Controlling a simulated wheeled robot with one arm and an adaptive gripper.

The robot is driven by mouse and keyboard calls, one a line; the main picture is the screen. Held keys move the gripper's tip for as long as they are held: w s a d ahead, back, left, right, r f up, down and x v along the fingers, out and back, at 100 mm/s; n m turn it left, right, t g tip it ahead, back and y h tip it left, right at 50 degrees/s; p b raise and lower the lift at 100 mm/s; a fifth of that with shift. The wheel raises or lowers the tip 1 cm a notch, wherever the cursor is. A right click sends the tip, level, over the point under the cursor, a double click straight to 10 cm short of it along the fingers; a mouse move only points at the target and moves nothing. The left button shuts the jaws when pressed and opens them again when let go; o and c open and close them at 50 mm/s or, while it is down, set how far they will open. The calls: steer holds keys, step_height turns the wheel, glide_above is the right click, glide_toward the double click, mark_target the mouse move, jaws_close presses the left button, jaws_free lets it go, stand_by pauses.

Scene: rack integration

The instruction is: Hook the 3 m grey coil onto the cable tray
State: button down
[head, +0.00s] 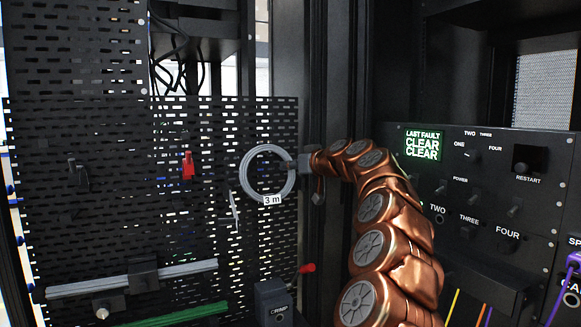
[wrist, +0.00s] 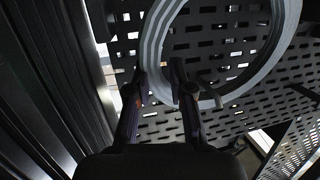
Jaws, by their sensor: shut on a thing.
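The grey coil (head: 245,178) is a ring of cable with a white "3 m" tag (head: 272,200) at its lower edge. My gripper (head: 299,163) is shut on the coil's right side in the head view. In the wrist view my gripper (wrist: 157,88) has its fingers on either side of the coil's strands (wrist: 153,48). The coil is in front of a black perforated panel (head: 130,225), which may be the cable tray; I cannot tell. A short peg (wrist: 211,88) shows near the coil in the wrist view. Whether the coil touches it is unclear.
A red clip (head: 188,165) and a dark clip (head: 79,176) are on the panel, left of the coil. A grey bar (head: 130,279) and a green bar (head: 180,315) lie below. A dark "CRIMP" box (head: 272,302) stands beneath. A control panel (head: 480,185) is at right.

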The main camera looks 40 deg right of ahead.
steer(key=c, duration=0.9)
jaws_free()
steer(key=shift+c, duration=0.2)
steer(key=v, duration=1.2)
steer(key=shift+f, duration=0.1)
